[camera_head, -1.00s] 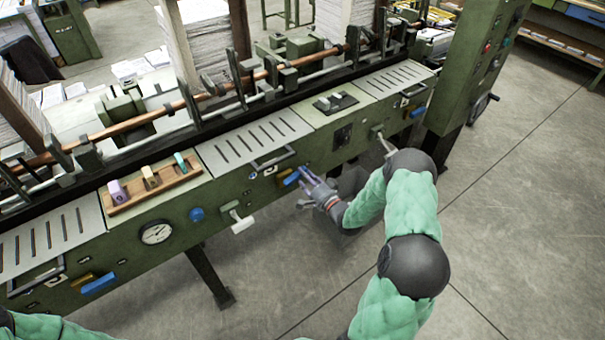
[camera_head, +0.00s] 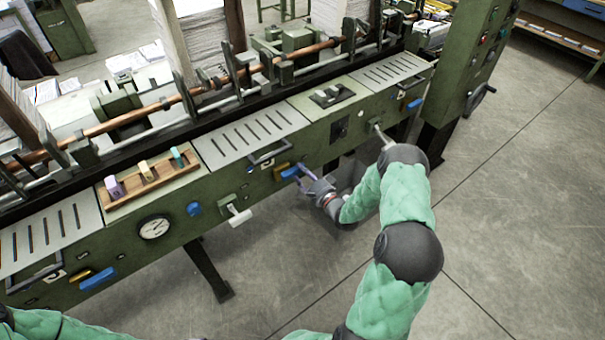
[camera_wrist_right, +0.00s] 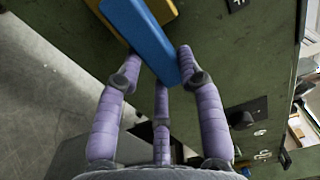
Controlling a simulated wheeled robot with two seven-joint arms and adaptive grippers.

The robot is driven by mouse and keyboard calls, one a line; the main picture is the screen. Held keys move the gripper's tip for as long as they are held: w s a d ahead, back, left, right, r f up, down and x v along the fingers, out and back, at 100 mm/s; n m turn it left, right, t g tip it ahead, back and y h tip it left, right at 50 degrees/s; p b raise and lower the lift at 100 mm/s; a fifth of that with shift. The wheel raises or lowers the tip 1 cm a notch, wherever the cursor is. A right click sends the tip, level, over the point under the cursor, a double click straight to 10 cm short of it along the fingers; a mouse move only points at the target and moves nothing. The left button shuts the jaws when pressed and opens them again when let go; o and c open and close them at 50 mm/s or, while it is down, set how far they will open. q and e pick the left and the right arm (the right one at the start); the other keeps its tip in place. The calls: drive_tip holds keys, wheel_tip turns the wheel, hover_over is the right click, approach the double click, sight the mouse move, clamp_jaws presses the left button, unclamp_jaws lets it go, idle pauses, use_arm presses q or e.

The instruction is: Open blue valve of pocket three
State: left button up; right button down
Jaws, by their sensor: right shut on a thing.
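The blue valve handle (camera_head: 290,172) at the middle pocket is on the green machine front, right beside a yellow handle (camera_head: 280,170). My right gripper (camera_head: 307,177) is at the blue handle's right end. In the right wrist view, the blue handle (camera_wrist_right: 145,38) reaches in between the purple fingers of my right gripper (camera_wrist_right: 157,68), which are shut on it. The yellow handle (camera_wrist_right: 150,10) lies just behind it. Another blue handle (camera_head: 97,279) is at the left pocket and another (camera_head: 415,104) at the right one. My left gripper is out of view.
A white-handled lever (camera_head: 239,217) sticks out left of my right gripper, and another lever (camera_head: 383,138) is to its right. A round gauge (camera_head: 154,227) and blue knob (camera_head: 194,209) are farther left. The grey floor (camera_head: 510,230) in front is clear.

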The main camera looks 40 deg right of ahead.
drive_tip(key=c, duration=0.8)
unclamp_jaws()
drive_tip(key=s, duration=1.2)
